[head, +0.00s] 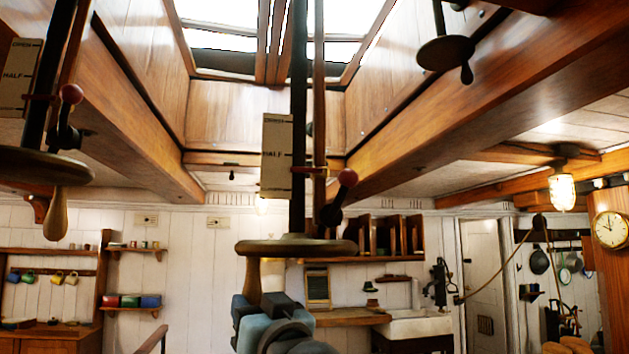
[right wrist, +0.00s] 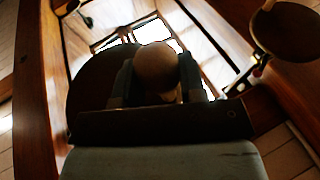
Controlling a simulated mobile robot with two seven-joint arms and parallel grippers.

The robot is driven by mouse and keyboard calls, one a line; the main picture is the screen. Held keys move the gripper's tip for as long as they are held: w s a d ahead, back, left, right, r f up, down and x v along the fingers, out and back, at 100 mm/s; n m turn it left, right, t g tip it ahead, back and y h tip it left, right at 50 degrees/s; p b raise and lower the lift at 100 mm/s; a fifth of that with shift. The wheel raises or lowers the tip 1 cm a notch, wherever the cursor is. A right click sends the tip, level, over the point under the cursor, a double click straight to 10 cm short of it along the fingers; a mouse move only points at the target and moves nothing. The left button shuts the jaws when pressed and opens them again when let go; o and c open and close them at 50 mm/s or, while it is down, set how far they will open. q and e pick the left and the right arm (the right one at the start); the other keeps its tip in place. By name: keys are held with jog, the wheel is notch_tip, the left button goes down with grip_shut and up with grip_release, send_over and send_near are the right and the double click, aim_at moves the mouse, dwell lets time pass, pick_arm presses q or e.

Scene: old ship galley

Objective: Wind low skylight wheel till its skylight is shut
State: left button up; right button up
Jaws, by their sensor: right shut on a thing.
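The low skylight wheel (head: 295,247) is a flat round disc at the lower end of a dark vertical shaft (head: 298,110). Its wooden handle (head: 253,282) hangs from the left of its rim. My right gripper (head: 262,300) is shut on that handle from below. In the right wrist view the handle's round end (right wrist: 155,68) sits between the fingers, with the dark wheel behind. A scale plate (head: 277,155) beside the shaft reads HALF, with a red pointer (head: 310,169) a little below that word. The skylight (head: 270,45) shows bright sky overhead; how far it is open I cannot tell. My left gripper is out of view.
Another wheel with a handle (head: 40,168) hangs at the left with its own scale plate (head: 20,78). A third wheel (head: 447,52) hangs higher at the upper right. Wooden beams run on both sides. A sink (head: 418,325) and shelves stand along the far wall.

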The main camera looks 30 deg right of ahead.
jog(key=w+d+p, duration=0.3)
jog(key=w+d, duration=0.2)
jog(key=w, duration=0.5)
jog(key=d, duration=0.9)
jog(key=s+d+p, duration=0.2)
jog(key=s, duration=1)
jog(key=s+a, duration=0.4)
jog(key=a, duration=0.6)
jog(key=shift+a, duration=0.15)
jog(key=o, duration=1.2)
jog(key=shift+s, duration=0.1)
